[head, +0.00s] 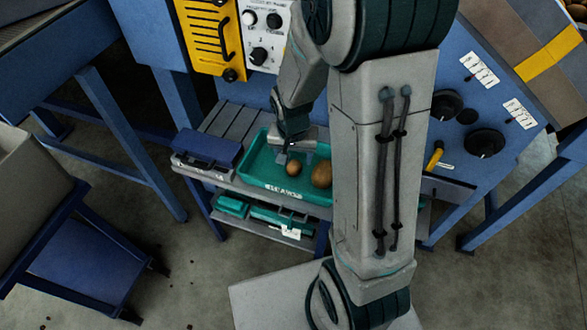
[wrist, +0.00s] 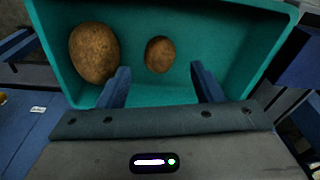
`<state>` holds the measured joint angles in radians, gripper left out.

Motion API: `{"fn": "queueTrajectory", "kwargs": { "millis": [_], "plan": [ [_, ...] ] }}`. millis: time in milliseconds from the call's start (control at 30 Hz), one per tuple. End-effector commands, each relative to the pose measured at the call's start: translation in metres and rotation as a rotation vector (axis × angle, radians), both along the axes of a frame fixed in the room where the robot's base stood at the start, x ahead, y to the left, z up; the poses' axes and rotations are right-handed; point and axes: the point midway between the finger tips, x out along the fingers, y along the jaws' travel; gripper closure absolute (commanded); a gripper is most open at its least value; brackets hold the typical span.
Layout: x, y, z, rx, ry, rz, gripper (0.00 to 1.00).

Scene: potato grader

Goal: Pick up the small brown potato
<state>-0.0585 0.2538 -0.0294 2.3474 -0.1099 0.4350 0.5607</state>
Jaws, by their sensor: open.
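The small brown potato (head: 293,169) lies in a teal tray (head: 258,178) on a grey shelf, in front of the blue machine. In the wrist view the small potato (wrist: 160,54) lies on the tray floor, ahead of and between my open fingers, apart from both. A larger brown potato (head: 321,174) lies to its right in the head view. In the wrist view this larger potato (wrist: 94,52) is to the left, beyond the left finger. My gripper (wrist: 160,85) is open and empty at the tray; in the head view it (head: 290,150) is small and partly hidden by my wrist.
A dark blue box (head: 206,147) stands on the shelf left of the tray. Teal trays (head: 285,218) sit on the lower shelf. A blue panel with black knobs (head: 484,143) is at the right. The tray wall (wrist: 225,8) rises around the potatoes.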

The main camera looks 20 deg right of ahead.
Motion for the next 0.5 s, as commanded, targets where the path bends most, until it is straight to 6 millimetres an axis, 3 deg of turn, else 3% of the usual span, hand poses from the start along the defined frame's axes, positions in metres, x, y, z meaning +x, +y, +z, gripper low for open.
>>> {"fn": "queueTrajectory", "kwargs": {
  "millis": [500],
  "plan": [
    [0.006,-0.003,-0.053,0.0,0.001,0.001,0.4]
  ]
}}
